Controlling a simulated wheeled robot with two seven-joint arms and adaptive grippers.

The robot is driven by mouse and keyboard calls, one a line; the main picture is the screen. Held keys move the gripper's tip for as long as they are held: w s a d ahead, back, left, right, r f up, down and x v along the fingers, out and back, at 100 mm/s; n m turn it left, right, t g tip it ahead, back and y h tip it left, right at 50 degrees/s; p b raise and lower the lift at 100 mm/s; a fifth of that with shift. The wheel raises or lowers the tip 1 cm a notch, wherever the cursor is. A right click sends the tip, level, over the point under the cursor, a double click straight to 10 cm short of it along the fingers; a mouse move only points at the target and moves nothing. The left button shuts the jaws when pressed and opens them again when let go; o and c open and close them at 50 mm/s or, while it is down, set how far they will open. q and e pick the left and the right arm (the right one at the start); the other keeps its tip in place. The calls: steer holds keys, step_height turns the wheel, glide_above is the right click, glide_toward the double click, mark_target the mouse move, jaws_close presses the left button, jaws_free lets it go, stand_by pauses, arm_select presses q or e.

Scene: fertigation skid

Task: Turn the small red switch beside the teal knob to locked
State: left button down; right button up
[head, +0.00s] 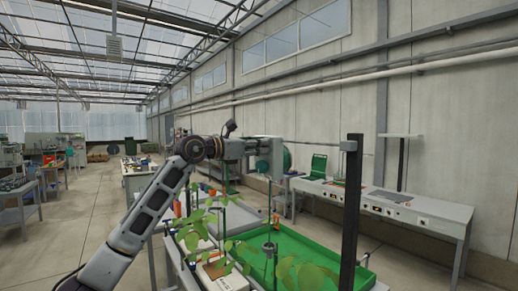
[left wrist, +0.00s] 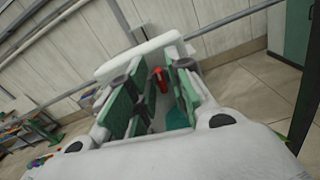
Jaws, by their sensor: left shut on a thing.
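My left gripper (head: 272,158) reaches in from the left in the head view, held level above the green tray. In the left wrist view, the gripper (left wrist: 158,88) has its green-padded fingers on either side of the small red switch (left wrist: 160,78), shut on it. The switch's base is partly hidden by the fingers. A teal surface, seemingly the teal knob (left wrist: 178,119), shows between the fingers, nearer the camera than the switch. In the head view the switch is hidden behind the gripper. My right gripper is in neither view.
A green tray (head: 345,279) and leafy seedlings (head: 197,228) lie below the arm. A dark upright post (head: 352,215) stands right of the gripper. A long grey bench (head: 425,205) runs along the wall. Open floor (head: 75,240) lies to the left.

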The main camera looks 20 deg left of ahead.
arm_select(q)
steer(key=m, duration=0.3)
steer(key=shift+s+d+f+m+b, duration=0.1)
steer(key=shift+m+b, duration=0.2)
steer(key=shift+m, duration=0.75)
steer(key=shift+d+m+b, duration=0.1)
steer(key=shift+m+b, duration=0.15)
steer(key=shift+m, duration=0.8)
steer(key=c, duration=1.6)
jaws_free()
steer(key=v, duration=1.2)
